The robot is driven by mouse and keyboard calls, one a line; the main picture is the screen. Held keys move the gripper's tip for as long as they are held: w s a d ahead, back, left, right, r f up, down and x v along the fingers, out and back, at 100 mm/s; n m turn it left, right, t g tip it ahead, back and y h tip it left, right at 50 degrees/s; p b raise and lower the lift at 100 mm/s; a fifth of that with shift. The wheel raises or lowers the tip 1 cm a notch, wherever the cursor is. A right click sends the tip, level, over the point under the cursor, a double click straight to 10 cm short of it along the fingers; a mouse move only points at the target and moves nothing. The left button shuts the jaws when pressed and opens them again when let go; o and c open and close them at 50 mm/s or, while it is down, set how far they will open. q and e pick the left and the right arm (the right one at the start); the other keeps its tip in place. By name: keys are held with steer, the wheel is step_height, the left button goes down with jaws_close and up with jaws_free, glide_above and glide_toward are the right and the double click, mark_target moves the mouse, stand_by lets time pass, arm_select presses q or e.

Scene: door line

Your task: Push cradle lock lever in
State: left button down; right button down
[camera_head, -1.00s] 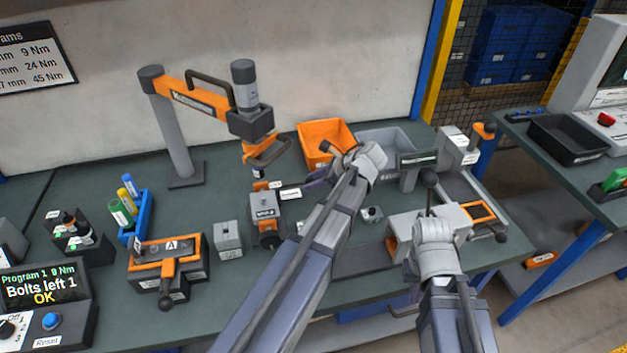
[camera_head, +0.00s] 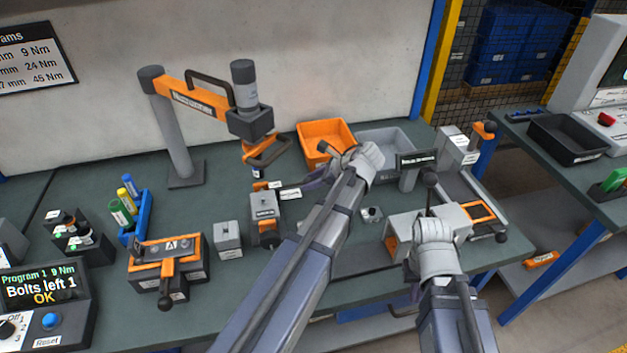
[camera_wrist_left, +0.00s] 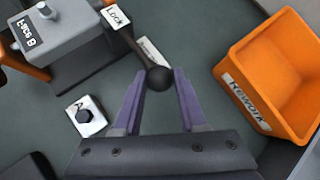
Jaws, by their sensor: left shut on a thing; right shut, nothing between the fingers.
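The cradle (camera_head: 264,208) is a grey block with an orange part, standing mid-bench. In the left wrist view, the same cradle (camera_wrist_left: 65,38) is at upper left. Its lock lever (camera_wrist_left: 126,35) is a dark rod with a black ball knob (camera_wrist_left: 159,79), beside a "Lock" label (camera_wrist_left: 116,16). My left gripper (camera_wrist_left: 158,88) has its purple fingers on both sides of the knob, shut on it. In the head view, my left gripper (camera_head: 316,181) is right of the cradle, partly hidden by its wrist. My right gripper (camera_head: 415,292) is low at right, shut and empty, mostly hidden by its arm.
An orange bin (camera_head: 325,139) and a grey bin (camera_head: 388,140) stand behind my left wrist. A tool arm (camera_head: 215,97) hangs over the cradle's back. A grey fixture (camera_head: 402,233) stands by my right wrist.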

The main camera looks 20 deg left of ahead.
arm_select(q)
steer(key=shift+s+a, duration=0.85)
steer(key=shift+a, duration=0.1)
steer(key=shift+w, duration=0.1)
steer(key=shift+c, duration=2.4)
jaws_free()
steer(key=shift+a, duration=0.1)
steer(key=p+v, duration=0.5)
steer(key=v, duration=0.3)
